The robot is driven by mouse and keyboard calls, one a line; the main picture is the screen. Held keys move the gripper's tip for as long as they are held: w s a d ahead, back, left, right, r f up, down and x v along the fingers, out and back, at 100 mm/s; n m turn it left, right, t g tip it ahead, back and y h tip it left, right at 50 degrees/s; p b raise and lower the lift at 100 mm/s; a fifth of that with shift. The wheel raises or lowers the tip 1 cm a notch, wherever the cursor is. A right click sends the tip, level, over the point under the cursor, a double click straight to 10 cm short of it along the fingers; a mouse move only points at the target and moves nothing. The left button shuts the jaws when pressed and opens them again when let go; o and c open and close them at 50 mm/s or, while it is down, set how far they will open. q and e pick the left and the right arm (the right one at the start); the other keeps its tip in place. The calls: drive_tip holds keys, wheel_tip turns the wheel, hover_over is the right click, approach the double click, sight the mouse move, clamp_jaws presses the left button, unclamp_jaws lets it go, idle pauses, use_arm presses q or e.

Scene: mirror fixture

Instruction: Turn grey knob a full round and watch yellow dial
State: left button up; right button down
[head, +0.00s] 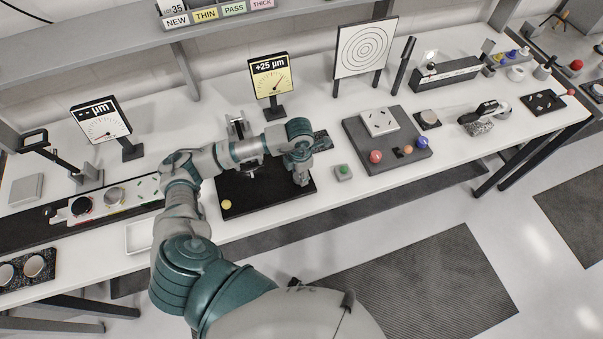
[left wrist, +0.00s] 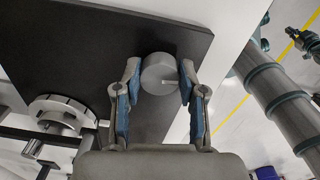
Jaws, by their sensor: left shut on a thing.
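The grey knob (left wrist: 160,74) shows in the left wrist view as a round cap with a pale line on its top, pointing right. It stands near the edge of a black plate (left wrist: 65,50). My left gripper (left wrist: 160,84) is shut around it, one finger on each side. In the head view my left gripper (head: 301,175) is over the right end of the black plate (head: 262,200) and hides the knob. The yellow dial (head: 270,78) stands behind the plate, reading "+25 µm", with its needle tilted up to the right. My right gripper is out of view.
A white dial (head: 101,122) stands at the left. A green button (head: 343,172) and a grey board with coloured balls (head: 365,155) lie right of the plate. A yellow disc (head: 226,204) is at the plate's front left. A shelf runs above the back.

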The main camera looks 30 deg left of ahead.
sight(297, 175)
use_arm(q)
drive_tip(key=o, duration=1)
drive_tip(key=shift+s+a+f, duration=0.15)
drive_tip(key=shift+o, duration=0.7)
drive_tip(key=shift+a, duration=0.15)
wheel_tip(297, 175, up, 12)
drive_tip(key=shift+a, duration=0.15)
